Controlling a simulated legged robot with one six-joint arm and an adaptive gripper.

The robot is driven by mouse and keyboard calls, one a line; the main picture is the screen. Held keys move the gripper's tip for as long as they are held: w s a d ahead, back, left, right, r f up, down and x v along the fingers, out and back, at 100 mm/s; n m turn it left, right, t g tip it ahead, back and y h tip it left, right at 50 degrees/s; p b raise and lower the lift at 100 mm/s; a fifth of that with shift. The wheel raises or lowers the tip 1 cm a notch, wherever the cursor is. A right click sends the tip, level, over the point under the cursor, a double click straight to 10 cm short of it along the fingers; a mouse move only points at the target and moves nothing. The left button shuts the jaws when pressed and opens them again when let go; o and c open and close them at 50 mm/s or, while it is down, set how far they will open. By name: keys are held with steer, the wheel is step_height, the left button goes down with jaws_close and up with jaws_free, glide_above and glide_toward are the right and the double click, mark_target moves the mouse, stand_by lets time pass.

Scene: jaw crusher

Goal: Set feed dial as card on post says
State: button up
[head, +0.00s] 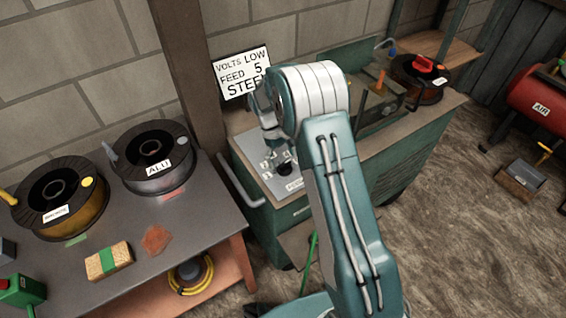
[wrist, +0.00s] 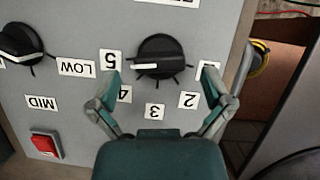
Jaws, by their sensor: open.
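The white card (head: 243,73) on the post reads "VOLTS LOW", "FEED 5" and "STEE", its last part hidden by my arm. In the wrist view the black feed dial (wrist: 162,52) sits on a grey panel amid upside-down number labels. Its white pointer mark (wrist: 145,66) lies on the left side, towards the "5" label (wrist: 110,62). My gripper (wrist: 160,80) is open, its fingers apart at lower left and lower right of the dial, none seen gripping it.
A second black dial (wrist: 20,42) is at the left, near the "LOW" (wrist: 77,68) and "MID" (wrist: 42,102) labels. A red switch (wrist: 46,145) sits below it. A bench (head: 205,215) with wire spools stands left of the green machine (head: 405,150).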

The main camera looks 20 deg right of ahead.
steer(key=v, duration=1)
steer(key=shift+w+a+r, duration=0.1)
steer(key=shift+r, duration=0.05)
steer(key=s+d+r+m+t+y, duration=0.1)
steer(key=s+r+t, duration=0.1)
steer(key=s+r, duration=0.6)
steer(key=s+d+r+m+t, duration=0.1)
steer(key=s+r+m+t, duration=0.15)
steer(key=s+r, duration=0.5)
steer(key=s+r+m+t+y, duration=0.1)
steer(key=s+t, duration=0.4)
steer(key=s, duration=1.1)
steer(key=shift+s+r+m, duration=0.3)
steer(key=shift+r+m, duration=0.15)
steer(key=shift+r, duration=0.3)
